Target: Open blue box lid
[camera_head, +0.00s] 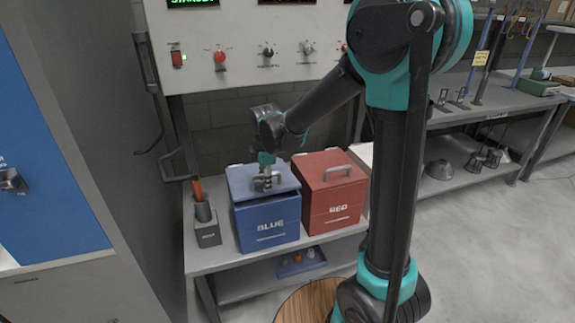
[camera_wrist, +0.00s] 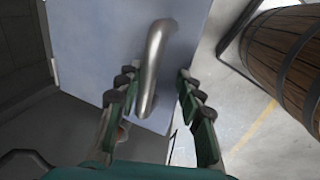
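The blue box (camera_head: 268,222), labelled BLUE, stands on the workbench shelf, and its lid (camera_head: 240,181) looks closed. My gripper (camera_head: 265,180) is over the lid at its handle, pointing down. In the wrist view, the silver curved lid handle (camera_wrist: 154,65) runs between the two fingers of my gripper (camera_wrist: 157,85). The fingers are open, with a gap on both sides of the handle. The lid's pale blue surface (camera_wrist: 95,40) lies behind it. In the head view the gripper partly hides the handle.
A red box (camera_head: 335,205), labelled RED, stands close to the right of the blue box. A grey holder (camera_head: 207,232) with an orange-handled tool stands on the left. A wooden barrel (camera_wrist: 285,55) is near the front. A control panel (camera_head: 250,50) is above.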

